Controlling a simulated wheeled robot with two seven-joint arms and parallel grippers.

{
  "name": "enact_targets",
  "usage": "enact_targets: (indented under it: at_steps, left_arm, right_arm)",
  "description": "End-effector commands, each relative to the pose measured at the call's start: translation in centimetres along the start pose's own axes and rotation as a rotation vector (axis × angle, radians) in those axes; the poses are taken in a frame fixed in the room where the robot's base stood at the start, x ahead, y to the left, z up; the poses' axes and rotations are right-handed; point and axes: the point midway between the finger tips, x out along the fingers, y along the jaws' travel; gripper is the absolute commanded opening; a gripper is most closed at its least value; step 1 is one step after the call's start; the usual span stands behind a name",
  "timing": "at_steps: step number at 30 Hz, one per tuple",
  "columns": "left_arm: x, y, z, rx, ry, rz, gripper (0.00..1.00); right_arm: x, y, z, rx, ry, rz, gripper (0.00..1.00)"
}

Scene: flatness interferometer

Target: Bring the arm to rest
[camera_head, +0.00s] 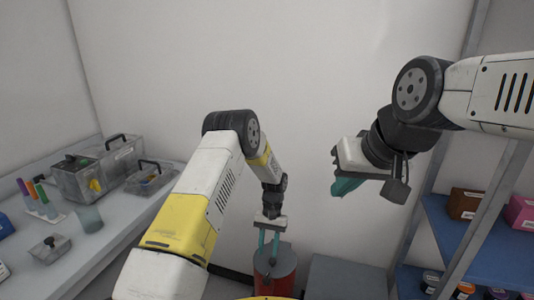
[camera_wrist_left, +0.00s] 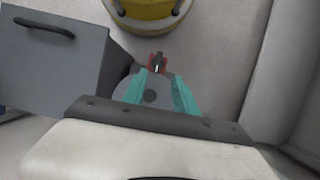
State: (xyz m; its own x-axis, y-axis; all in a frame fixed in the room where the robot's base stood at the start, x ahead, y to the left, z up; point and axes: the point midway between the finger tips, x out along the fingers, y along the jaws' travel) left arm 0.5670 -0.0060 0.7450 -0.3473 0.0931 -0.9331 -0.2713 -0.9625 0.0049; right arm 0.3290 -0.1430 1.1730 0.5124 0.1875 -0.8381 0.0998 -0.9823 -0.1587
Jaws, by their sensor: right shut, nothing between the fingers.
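My left gripper (camera_head: 268,245) points down above a red cylindrical container (camera_head: 276,272) on the floor. Its two teal fingers stand apart, also in the left wrist view (camera_wrist_left: 158,95), and nothing shows gripped between them.
A grey box (camera_head: 345,278) with a dark handle, also in the wrist view (camera_wrist_left: 55,65), stands beside the red container. A bench (camera_head: 110,235) with cases, coloured tubes and a beaker is at the left. A blue shelf rack (camera_head: 480,235) with boxes stands at the right.

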Motion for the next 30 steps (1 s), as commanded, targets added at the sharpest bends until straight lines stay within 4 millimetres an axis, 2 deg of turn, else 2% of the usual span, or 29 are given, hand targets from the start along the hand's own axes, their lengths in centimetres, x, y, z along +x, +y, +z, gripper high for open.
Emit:
enact_targets:
  at_steps: [1,4,8,12,15,21,25,30]
  left_arm:
    - [-2.3,-0.5,0.3,-0.008,0.029,0.007,0.35]
    - [-7.2,-1.6,1.6,-0.022,0.091,0.025,0.35]
    - [-13.6,-3.2,4.4,-0.041,0.178,0.049,0.35]
    - [-19.4,-4.7,8.3,-0.062,0.274,0.072,0.35]
    - [-23.0,-5.7,11.6,-0.077,0.341,0.086,0.35]
    - [-28.4,-7.2,18.7,-0.106,0.480,0.110,0.35]
    - [-30.5,-7.9,23.6,-0.123,0.571,0.121,0.35]
    - [-31.9,-8.3,29.8,-0.149,0.689,0.134,0.35]
  right_arm:
    - [0.0,0.0,0.0,0.000,0.000,0.000,0.00]
    - [0.0,0.0,0.0,0.000,0.000,0.000,0.00]
    - [0.0,0.0,0.0,0.000,0.000,0.000,0.00]
    - [0.0,0.0,0.0,0.000,0.000,0.000,0.00]
    - [0.0,0.0,0.0,0.000,0.000,0.000,0.00]
    - [0.0,0.0,0.0,0.000,0.000,0.000,0.00]
    - [0.0,0.0,0.0,0.000,0.000,0.000,0.00]
    - [0.0,0.0,0.0,0.000,0.000,0.000,0.00]
